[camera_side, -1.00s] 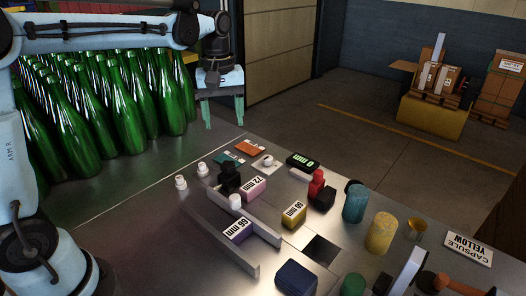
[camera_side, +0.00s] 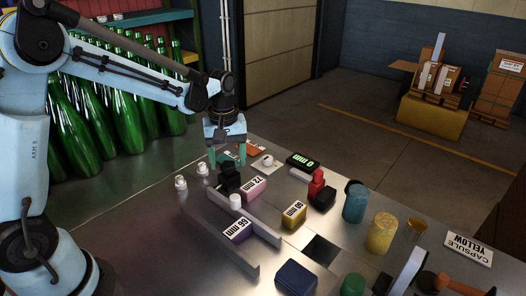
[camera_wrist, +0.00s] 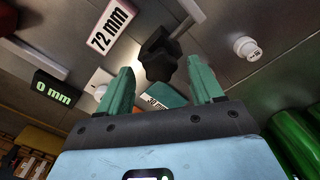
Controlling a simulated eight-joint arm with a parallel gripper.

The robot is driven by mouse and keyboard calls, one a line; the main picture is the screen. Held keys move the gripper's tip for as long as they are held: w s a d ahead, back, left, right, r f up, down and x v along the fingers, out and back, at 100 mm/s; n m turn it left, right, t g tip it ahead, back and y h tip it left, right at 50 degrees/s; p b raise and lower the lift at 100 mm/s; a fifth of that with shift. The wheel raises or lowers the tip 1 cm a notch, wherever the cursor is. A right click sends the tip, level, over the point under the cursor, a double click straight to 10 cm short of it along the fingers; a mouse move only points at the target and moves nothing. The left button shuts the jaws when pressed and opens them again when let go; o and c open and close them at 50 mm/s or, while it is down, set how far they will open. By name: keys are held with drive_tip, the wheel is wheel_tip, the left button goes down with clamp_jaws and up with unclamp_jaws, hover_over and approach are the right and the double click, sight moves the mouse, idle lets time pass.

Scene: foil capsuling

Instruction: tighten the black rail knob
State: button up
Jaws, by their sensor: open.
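In the wrist view the lobed black knob (camera_wrist: 159,58) shows just beyond and between my green fingertips. My gripper (camera_side: 228,158) points down over the table, slightly behind and above the knob in the side view. Its two fingers are spread and empty in the wrist view (camera_wrist: 162,78). I cannot tell the exact height between fingertips and knob.
Two white-capped pieces (camera_side: 181,182) stand left of the knob. A purple 66 mm block (camera_side: 237,230) lies between metal rails (camera_side: 225,245). A 0 mm display (camera_side: 302,161), red and black blocks and coloured cylinders stand to the right. Green bottles (camera_side: 125,125) crowd the left.

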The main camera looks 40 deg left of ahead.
drive_tip(key=shift+f, duration=0.2)
drive_tip(key=c, duration=1.1)
drive_tip(key=shift+o, duration=0.2)
